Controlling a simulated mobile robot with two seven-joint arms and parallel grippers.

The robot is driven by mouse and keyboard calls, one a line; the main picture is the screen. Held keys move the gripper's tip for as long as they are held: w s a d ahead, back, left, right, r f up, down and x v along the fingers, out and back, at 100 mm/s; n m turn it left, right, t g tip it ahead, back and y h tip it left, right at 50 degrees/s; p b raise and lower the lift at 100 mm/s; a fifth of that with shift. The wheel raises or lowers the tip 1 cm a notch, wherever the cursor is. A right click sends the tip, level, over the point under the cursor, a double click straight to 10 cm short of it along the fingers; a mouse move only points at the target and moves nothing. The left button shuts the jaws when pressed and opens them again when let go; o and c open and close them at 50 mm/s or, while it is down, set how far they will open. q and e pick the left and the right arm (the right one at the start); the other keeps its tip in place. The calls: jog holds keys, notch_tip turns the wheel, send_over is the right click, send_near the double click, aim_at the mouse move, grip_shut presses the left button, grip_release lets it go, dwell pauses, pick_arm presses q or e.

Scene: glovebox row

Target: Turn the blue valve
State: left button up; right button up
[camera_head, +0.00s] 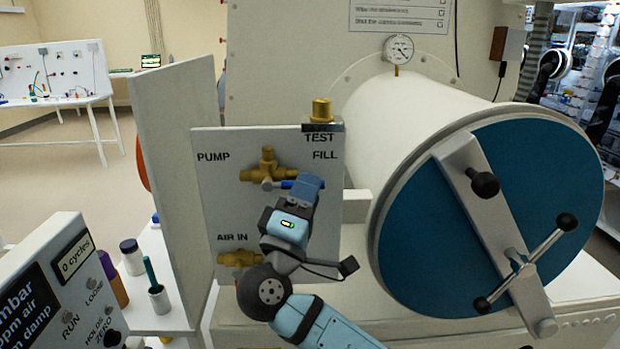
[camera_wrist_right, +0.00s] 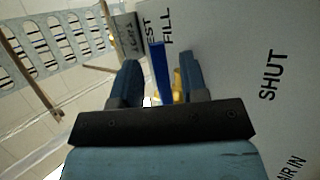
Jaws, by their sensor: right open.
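The blue valve handle (camera_head: 284,184) sticks out to the right from a brass valve body (camera_head: 266,166) on the pale panel (camera_head: 215,190), by the words PUMP, TEST and FILL. My right gripper (camera_head: 308,183) is at the handle's right end and covers part of it. In the right wrist view, the blue handle (camera_wrist_right: 160,72) stands between the two fingers of my right gripper (camera_wrist_right: 160,80). The fingers are apart, with a gap visible on the left side. Brass (camera_wrist_right: 179,88) shows behind the right finger. My left gripper is not in view.
A large white chamber with a blue round door (camera_head: 490,215) and clamp bar (camera_head: 490,230) stands close on the right. A lower brass fitting (camera_head: 240,258) sits by AIR IN. A gauge (camera_head: 398,49) is above. A control box (camera_head: 60,290) and bottles (camera_head: 132,256) are at left.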

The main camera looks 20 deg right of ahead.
jog(key=shift+x, duration=0.95)
jog(key=shift+c, duration=0.2)
grip_shut()
jog(key=shift+f, duration=0.2)
